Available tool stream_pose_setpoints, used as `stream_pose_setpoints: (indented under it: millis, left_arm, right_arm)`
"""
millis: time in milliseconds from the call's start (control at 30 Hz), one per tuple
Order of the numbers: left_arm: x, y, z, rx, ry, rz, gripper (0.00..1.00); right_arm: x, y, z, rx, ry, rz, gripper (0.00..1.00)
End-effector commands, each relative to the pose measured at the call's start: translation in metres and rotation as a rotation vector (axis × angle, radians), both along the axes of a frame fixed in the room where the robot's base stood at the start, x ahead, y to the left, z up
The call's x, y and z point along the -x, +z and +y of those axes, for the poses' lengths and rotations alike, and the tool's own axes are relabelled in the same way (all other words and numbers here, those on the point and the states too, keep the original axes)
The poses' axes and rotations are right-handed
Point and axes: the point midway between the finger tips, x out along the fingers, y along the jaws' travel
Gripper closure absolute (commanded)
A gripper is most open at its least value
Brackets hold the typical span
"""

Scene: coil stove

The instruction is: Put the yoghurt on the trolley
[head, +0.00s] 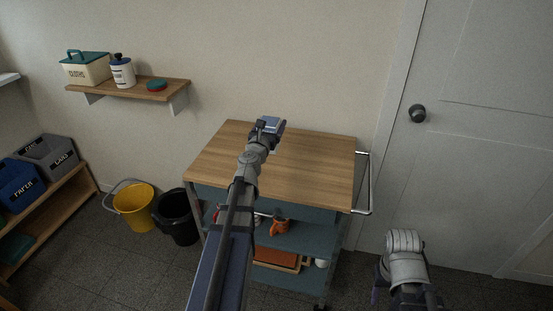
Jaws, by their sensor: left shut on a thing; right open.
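The trolley (315,160) stands against the wall in the middle of the head view, with a bare wooden top and blue-grey shelves below. My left gripper (270,124) is over the rear left part of the top, seen from behind. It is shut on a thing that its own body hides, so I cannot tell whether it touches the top. I cannot make out the yoghurt anywhere in view. My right gripper (404,243) is open at the lower right, in front of the door and clear of the trolley; its fingertips are hard to see.
The trolley's lower shelves hold an orange item (280,228) and a wooden tray (277,259). A metal handle (369,185) sticks out on its right. A yellow bucket (134,208) and black bin (180,218) stand left. A wall shelf (174,91) carries containers. The trolley top's right side is clear.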

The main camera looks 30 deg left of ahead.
Motion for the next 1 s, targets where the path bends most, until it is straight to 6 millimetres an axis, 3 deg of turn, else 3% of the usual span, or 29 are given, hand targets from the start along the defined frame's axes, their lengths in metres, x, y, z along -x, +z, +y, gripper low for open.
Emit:
stream_pose_setpoints:
  millis: [167,500,767,1000]
  left_arm:
    - [0.001,-0.011,0.0,0.0,-0.001,0.0,1.0]
    - [0.001,-0.06,0.0,0.0,-0.002,0.0,1.0]
    - [0.001,-0.063,0.0,0.0,-0.002,0.0,1.0]
    - [0.001,-0.088,0.0,0.0,-0.002,0.0,1.0]
  right_arm:
    - [0.0,-0.011,0.0,0.0,0.0,0.0,0.5]
    - [0.0,-0.06,0.0,0.0,0.001,0.0,0.5]
    - [0.0,-0.063,0.0,0.0,0.001,0.0,0.5]
    - [0.0,-0.088,0.0,0.0,0.001,0.0,0.5]
